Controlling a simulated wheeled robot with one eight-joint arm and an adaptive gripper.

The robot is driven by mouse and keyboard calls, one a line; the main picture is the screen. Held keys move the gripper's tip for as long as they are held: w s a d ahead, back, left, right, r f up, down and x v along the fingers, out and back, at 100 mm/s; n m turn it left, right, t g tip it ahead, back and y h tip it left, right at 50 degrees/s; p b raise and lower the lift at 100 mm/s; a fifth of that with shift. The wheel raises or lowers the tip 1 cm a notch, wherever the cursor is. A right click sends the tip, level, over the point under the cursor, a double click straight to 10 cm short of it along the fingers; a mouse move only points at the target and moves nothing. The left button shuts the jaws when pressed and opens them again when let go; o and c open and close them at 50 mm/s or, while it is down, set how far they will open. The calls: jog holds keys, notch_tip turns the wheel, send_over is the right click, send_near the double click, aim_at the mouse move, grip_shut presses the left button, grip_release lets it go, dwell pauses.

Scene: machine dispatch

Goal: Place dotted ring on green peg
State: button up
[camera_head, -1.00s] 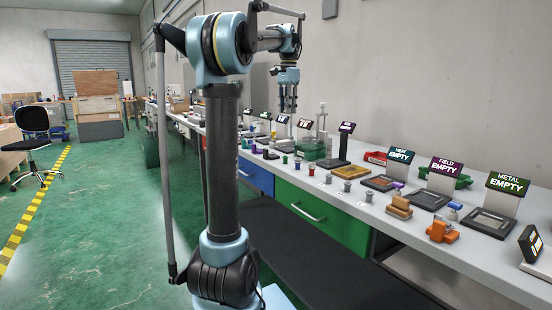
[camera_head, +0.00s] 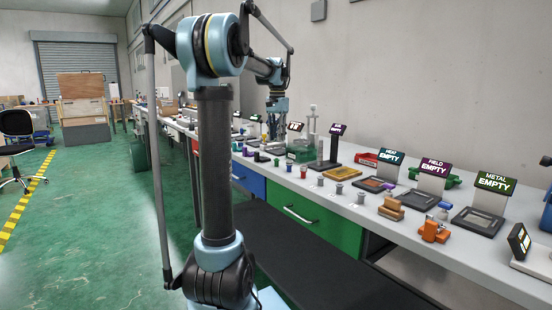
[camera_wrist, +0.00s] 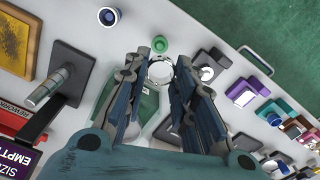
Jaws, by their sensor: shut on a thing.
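My gripper (camera_wrist: 160,72) is shut on a pale, silvery ring (camera_wrist: 160,66), held between its fingertips in the wrist view. Dots on the ring are too small to make out. A small round green piece (camera_wrist: 160,44), which looks like the green peg, stands on the bench just beyond the ring in that view, apart from it. The head view shows a small green piece (camera_head: 289,167) among the row of pieces. My gripper (camera_head: 276,140) hangs low over the bench there, pointing down. The ring cannot be made out in the head view.
A green-based device (camera_head: 300,153) stands beside my gripper. Bare white bench lies around the green piece.

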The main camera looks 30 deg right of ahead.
jog(key=shift+f, duration=3.9)
jog(key=o, duration=1)
jog(key=shift+c, duration=0.2)
notch_tip(320, 180, up, 12)
